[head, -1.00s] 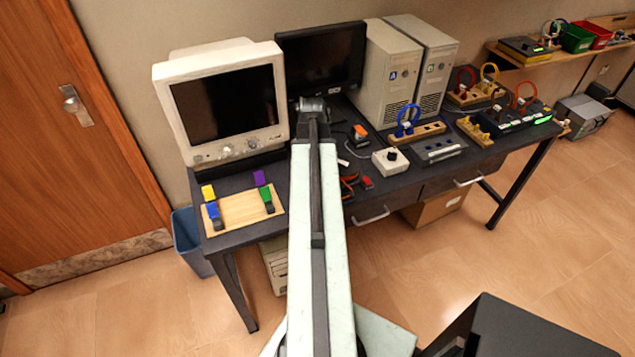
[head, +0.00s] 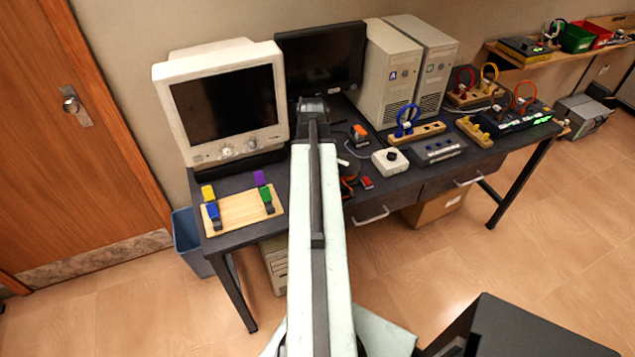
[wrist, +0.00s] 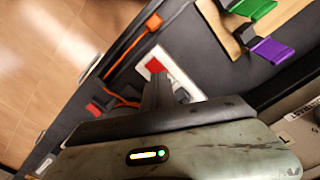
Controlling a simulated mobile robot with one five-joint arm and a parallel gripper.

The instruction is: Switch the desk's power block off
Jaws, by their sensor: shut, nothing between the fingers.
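In the wrist view, a white power block (wrist: 180,74) with a red switch (wrist: 155,65) lies on the dark desk (wrist: 200,42). My gripper (wrist: 158,78) is shut and empty. Its dark fingers point at the block and overlap the near edge of the red switch in the picture. I cannot tell whether they touch it or which way the switch is set. The fingers hide part of the block. In the head view my arm covers the gripper and most of the block; a small white piece (head: 343,162) shows beside the arm, perhaps part of it.
An orange plug and cable (wrist: 154,20) lie close to the block. A wooden board (head: 240,212) with coloured levers is to the left on the desk. A white box with a black knob (head: 390,160) and a blue-ringed stand (head: 415,130) are to the right. Monitors stand behind.

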